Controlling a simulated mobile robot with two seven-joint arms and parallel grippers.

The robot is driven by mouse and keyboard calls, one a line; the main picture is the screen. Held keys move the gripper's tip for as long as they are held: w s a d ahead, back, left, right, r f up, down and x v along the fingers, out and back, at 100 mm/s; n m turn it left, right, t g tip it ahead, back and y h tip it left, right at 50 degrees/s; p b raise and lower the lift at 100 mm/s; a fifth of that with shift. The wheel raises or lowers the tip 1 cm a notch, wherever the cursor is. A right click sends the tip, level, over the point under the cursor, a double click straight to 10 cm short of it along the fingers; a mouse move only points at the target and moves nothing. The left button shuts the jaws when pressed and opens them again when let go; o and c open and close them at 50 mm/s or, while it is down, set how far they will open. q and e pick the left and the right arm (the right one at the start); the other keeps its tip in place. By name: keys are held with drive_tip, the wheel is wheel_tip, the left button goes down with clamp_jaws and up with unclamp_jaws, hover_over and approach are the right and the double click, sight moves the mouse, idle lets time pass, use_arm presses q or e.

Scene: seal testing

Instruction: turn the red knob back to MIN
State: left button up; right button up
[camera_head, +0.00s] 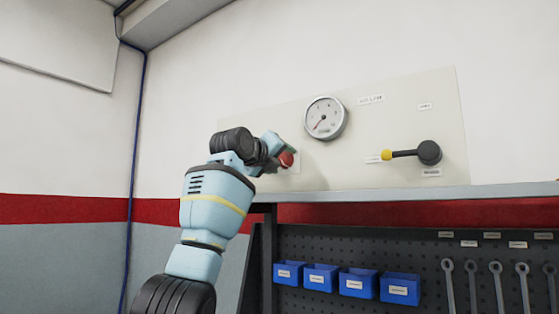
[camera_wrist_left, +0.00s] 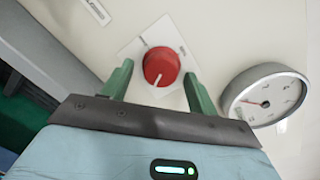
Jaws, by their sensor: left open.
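The red knob (camera_wrist_left: 161,67) sits on a pale square plate (camera_wrist_left: 133,48) on the panel, with a white pointer line on its face. It also shows in the head view (camera_head: 286,160), partly hidden by my left gripper. My left gripper (camera_wrist_left: 157,80) is open, with one green finger on either side of the knob. I cannot tell whether the fingers touch it. In the head view my left gripper (camera_head: 283,152) is at the knob at the panel's left part. The plate's lettering is too small to read. My right gripper is not in view.
A round gauge (camera_head: 326,118) is on the panel right of the knob; it also shows in the wrist view (camera_wrist_left: 265,95). A lever with a yellow tip (camera_head: 405,154) is farther right. Below are a shelf edge (camera_head: 400,194), blue bins (camera_head: 357,283) and hanging wrenches (camera_head: 497,287).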

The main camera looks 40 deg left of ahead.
use_arm(q)
drive_tip(key=c, duration=1)
